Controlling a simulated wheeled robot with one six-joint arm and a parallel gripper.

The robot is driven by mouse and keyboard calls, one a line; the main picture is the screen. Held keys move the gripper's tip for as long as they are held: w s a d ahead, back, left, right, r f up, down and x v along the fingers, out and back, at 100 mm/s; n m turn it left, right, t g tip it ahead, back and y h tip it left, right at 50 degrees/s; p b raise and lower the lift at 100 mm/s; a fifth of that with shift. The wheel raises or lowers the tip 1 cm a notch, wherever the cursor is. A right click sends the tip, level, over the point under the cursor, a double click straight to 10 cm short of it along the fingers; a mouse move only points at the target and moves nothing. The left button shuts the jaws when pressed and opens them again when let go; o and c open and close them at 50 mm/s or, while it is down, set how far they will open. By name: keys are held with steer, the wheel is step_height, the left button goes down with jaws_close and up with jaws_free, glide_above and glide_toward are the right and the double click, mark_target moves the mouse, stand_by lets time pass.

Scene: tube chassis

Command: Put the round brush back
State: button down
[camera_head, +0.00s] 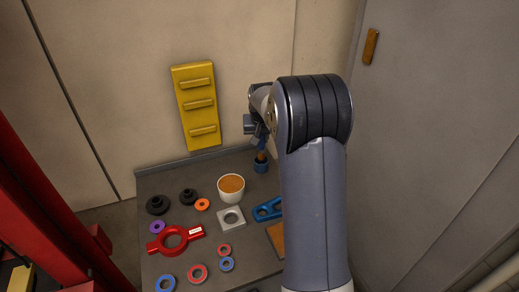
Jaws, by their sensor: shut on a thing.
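My gripper (262,137) is above the back part of the grey bench, partly hidden by my own arm. It is shut on a thin blue and brown thing, which looks like the round brush (261,154), pointing down. Directly below stands a small blue cup (261,167). The brush's lower end is at or inside the cup's mouth; I cannot tell how deep, or whether it touches the cup.
A white cup with orange contents (231,187) stands left of the blue cup. A square grey plate (231,218), red ring tool (174,240), blue bracket (267,210) and several rings lie on the bench (205,272). A yellow rack (196,105) is behind.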

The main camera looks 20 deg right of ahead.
mark_target(261, 146)
steer(key=shift+f, duration=2.1)
steer(key=shift+f, duration=0.1)
steer(key=shift+f, duration=0.2)
steer(key=c, duration=1.3)
jaws_free()
steer(key=shift+r, duration=0.1)
steer(key=shift+r, duration=0.5)
steer(key=v, duration=1.1)
steer(key=shift+s+r, duration=0.15)
steer(key=shift+r, duration=0.05)
steer(key=shift+f, duration=0.1)
